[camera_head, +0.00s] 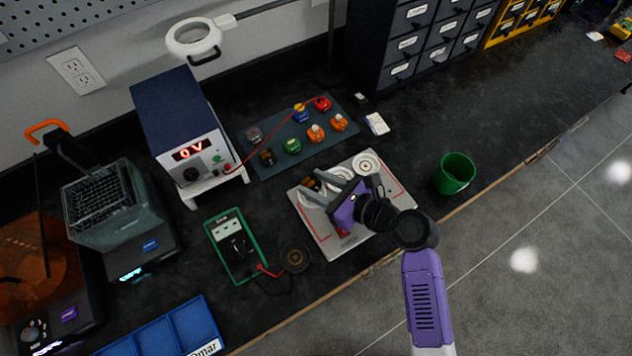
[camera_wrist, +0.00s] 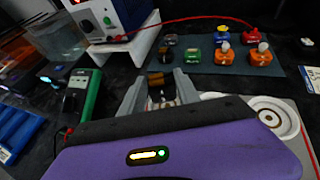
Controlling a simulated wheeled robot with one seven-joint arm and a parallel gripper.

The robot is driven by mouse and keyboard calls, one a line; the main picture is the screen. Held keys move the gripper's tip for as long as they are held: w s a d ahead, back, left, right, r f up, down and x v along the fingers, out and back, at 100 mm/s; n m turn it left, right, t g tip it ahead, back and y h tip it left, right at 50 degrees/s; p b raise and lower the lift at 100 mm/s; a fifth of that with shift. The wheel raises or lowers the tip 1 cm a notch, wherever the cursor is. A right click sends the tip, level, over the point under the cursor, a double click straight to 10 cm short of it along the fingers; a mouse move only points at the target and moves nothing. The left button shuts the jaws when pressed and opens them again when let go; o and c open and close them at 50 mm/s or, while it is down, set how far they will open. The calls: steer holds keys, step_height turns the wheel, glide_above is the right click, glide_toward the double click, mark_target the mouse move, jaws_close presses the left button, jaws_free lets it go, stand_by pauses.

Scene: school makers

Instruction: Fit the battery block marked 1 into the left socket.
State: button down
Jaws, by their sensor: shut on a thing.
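My gripper (camera_head: 322,188) is over the left part of a grey board (camera_head: 328,240) with pale round sockets. Its jaws are shut on a small dark and copper-brown block (camera_head: 312,183), which also shows between the fingertips in the wrist view (camera_wrist: 155,79). I cannot read a number on it. The left socket (camera_head: 308,199) is partly hidden by the fingers; I cannot tell whether the block touches it. The right socket (camera_head: 367,164) is empty and in clear view. It also shows in the wrist view (camera_wrist: 275,117).
A blue-grey mat (camera_head: 275,168) behind the board holds several coloured parts, including another dark and copper block (camera_head: 267,157). A power supply (camera_head: 188,140) reads 0 V. A green-framed meter (camera_head: 235,245) stands left, a green cup (camera_head: 455,174) right. A red wire crosses the mat.

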steer(key=shift+f+b, duration=1.25)
steer(key=shift+f, duration=0.2)
steer(key=shift+r+p, duration=0.1)
steer(key=shift+p, duration=0.8)
steer(key=shift+f+b, duration=0.35)
steer(key=shift+f, duration=0.3)
stand_by(0.4)
steer(key=c, duration=1.2)
jaws_free()
steer(key=shift+o, duration=0.2)
steer(key=shift+d, duration=0.1)
steer(key=shift+p+v, duration=2.75)
steer(key=shift+v, duration=1.15)
steer(key=shift+p+v, duration=0.9)
steer(key=shift+v, duration=0.65)
